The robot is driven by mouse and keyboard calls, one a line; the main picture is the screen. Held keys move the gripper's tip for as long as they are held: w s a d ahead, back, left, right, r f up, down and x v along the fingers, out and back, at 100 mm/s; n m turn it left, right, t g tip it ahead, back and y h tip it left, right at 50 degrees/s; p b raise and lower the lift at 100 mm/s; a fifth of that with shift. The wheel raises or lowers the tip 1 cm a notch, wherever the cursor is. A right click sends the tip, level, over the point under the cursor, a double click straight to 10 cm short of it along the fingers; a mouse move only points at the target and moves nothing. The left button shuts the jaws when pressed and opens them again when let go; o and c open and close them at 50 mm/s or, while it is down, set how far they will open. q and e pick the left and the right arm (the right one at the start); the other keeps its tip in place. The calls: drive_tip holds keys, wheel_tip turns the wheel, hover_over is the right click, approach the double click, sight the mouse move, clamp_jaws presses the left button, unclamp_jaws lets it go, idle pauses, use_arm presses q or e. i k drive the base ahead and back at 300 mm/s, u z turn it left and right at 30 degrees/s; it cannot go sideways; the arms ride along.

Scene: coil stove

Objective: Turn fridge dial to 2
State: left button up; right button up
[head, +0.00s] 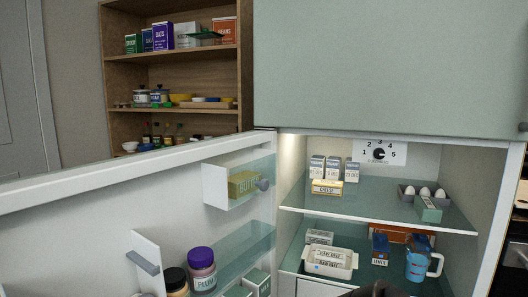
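The fridge dial (379,154) is a small black knob on a white plate marked 1 to 5, high on the back wall of the open fridge. The knob is too small to tell which number it points at. Nothing touches it. A dark rounded shape (380,290) shows at the bottom edge in front of the fridge. It looks like the tip of my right arm or gripper, well below the dial, and its fingers cannot be made out. My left gripper is not in view.
The open fridge door (120,200) fills the left, with butter (243,183) and jars on its racks. The upper glass shelf (380,205) holds cartons and an egg tray (425,194). Space before the dial is clear.

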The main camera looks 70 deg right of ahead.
sight(378, 153)
drive_tip(key=u, duration=0.3)
drive_tip(key=k, duration=1.25)
drive_tip(key=z, duration=1.65)
